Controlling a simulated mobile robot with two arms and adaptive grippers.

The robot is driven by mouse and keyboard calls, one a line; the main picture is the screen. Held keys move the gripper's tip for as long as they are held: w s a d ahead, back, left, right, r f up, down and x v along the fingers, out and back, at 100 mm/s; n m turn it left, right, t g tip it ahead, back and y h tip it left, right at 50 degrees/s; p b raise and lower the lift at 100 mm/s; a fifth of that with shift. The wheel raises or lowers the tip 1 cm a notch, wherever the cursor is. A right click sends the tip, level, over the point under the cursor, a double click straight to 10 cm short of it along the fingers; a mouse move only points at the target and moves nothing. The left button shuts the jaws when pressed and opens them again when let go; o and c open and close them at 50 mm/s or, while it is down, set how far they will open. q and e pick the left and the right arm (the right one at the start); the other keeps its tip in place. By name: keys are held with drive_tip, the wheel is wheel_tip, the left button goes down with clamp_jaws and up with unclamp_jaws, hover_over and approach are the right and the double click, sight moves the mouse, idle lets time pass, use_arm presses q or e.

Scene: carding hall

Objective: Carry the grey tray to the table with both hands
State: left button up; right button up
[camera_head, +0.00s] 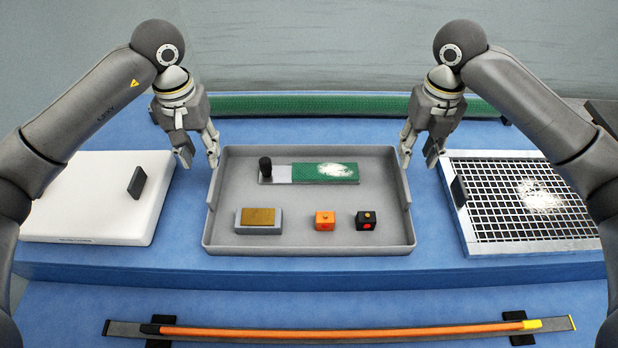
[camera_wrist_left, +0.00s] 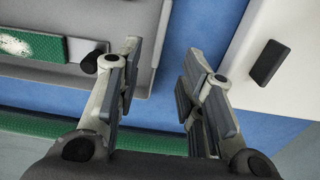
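The grey tray (camera_head: 308,242) lies flat on a blue surface (camera_head: 150,262), between my two grippers. Its left part also shows in the left wrist view (camera_wrist_left: 60,80). My left gripper (camera_head: 199,158) is open at the tray's left wall. In the left wrist view, one finger of my left gripper (camera_wrist_left: 160,95) overlaps the tray and the other is over the blue outside; I cannot tell whether they reach down around the wall. My right gripper (camera_head: 418,157) is open and empty at the tray's right wall. No separate table can be made out.
The tray holds a green card tool (camera_head: 325,171) with white fibre, a gold-topped block (camera_head: 258,219), an orange cube (camera_head: 325,221) and a black cube (camera_head: 367,221). A white board (camera_head: 95,200) stands left, a wire grid (camera_head: 520,205) right. An orange rod (camera_head: 340,333) lies in front.

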sight(212, 182)
use_arm(q)
drive_tip(key=shift+s+r, duration=0.1)
drive_tip(key=shift+s, duration=0.2)
use_arm(e)
drive_tip(key=shift+s+r, duration=0.1)
drive_tip(key=shift+s, duration=0.2)
